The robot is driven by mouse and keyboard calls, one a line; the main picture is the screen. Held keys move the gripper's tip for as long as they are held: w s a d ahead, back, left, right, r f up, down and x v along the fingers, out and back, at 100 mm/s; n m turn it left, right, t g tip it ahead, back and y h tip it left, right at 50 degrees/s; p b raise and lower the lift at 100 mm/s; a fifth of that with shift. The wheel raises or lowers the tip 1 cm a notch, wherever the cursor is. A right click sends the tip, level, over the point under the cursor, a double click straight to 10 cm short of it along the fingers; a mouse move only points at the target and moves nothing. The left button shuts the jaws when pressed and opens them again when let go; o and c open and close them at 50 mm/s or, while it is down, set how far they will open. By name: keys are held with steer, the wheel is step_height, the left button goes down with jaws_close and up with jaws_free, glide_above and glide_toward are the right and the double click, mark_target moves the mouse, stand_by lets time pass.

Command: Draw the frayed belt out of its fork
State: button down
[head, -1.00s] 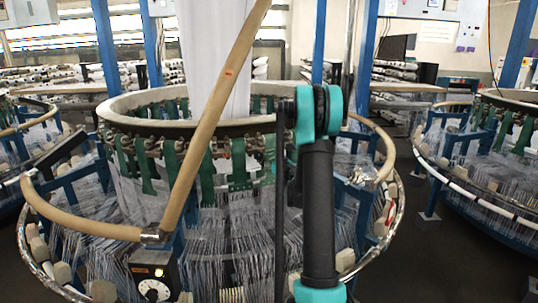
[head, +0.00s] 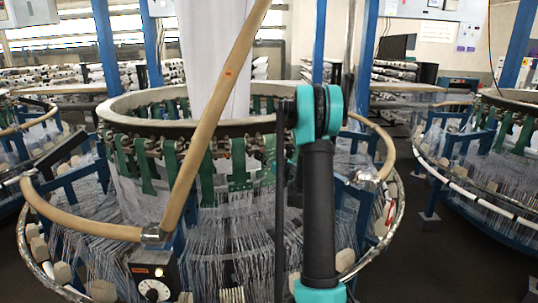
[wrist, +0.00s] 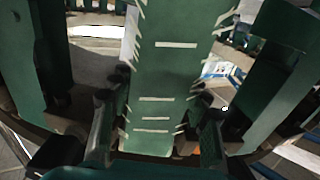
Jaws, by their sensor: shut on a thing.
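The frayed belt (wrist: 168,75) is a green strap with pale marks across it and loose pale threads along both edges. It stands in the middle of the wrist view. My gripper (wrist: 157,108) has one dark finger on each side of the belt, shut on it near its lower part. The fork that holds the belt cannot be made out clearly. In the head view my own arm hides my gripper, and I cannot tell which strap on the loom ring is the frayed one.
Other green belts stand close on the left (wrist: 30,70) and right (wrist: 270,75) of my gripper. The round loom (head: 120,108) has a tan hoop and bar (head: 215,105) in front, and many fine threads below. Another loom (head: 480,195) stands to the right, with dark floor between.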

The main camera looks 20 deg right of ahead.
mark_target(271, 158)
steer(key=shift+s+d, duration=0.1)
steer(key=shift+s, duration=0.1)
steer(key=shift+s, duration=0.35)
steer(key=shift+s+d, duration=0.1)
steer(key=shift+s, duration=0.05)
steer(key=shift+v, duration=2.5)
steer(key=shift+r, duration=0.1)
